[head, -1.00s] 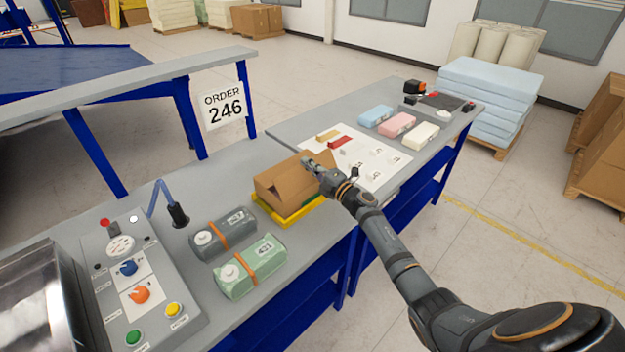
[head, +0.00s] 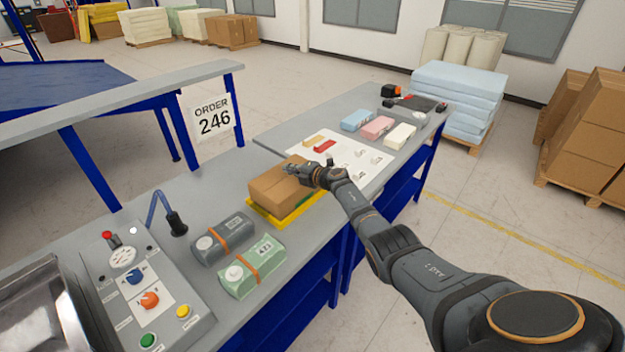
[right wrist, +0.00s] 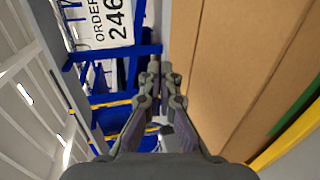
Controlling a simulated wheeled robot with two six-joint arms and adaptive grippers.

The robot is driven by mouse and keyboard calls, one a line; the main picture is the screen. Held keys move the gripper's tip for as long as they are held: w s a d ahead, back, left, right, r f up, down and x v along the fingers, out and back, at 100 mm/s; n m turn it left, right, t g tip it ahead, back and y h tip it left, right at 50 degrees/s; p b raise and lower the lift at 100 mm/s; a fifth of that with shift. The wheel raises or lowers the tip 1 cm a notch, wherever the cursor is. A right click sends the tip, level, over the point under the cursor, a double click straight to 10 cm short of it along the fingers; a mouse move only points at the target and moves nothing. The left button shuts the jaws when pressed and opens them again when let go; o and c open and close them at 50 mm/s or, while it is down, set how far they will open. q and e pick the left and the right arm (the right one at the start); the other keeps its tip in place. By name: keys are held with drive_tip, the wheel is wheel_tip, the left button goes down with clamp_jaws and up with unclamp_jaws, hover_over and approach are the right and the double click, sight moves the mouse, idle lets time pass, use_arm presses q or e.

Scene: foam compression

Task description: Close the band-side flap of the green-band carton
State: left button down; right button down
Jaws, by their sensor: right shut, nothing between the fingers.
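The brown carton (head: 277,192) sits on a yellow tray (head: 258,214) near the middle of the bench. Its top looks mostly flat in the head view; I cannot clearly tell each flap's position. In the right wrist view the carton (right wrist: 235,70) fills the right side, with a green band (right wrist: 298,108) low on it. My right gripper (head: 290,169) is at the carton's top, by its far edge. The right wrist view shows its fingers (right wrist: 160,72) together and empty, beside the cardboard; contact is unclear. My left gripper is out of view.
Grey (head: 222,238) and green (head: 250,268) packs with orange bands lie left of the carton. A control panel (head: 150,300) is at the near left. A white sheet (head: 345,165) with small blocks lies beyond the carton. Blue, pink and cream blocks stand further back.

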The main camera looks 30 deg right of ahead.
drive_tip(key=shift+w+d+f+g, duration=0.15)
drive_tip(key=shift+w+f+g, duration=0.15)
drive_tip(key=shift+w+f, duration=0.05)
drive_tip(key=shift+w+f+g+p, duration=0.15)
drive_tip(key=shift+f+g+p, duration=0.05)
drive_tip(key=shift+g+p, duration=0.1)
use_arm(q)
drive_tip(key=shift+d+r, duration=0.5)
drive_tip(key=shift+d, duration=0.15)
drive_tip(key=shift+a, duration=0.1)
use_arm(e)
drive_tip(key=shift+f, duration=0.15)
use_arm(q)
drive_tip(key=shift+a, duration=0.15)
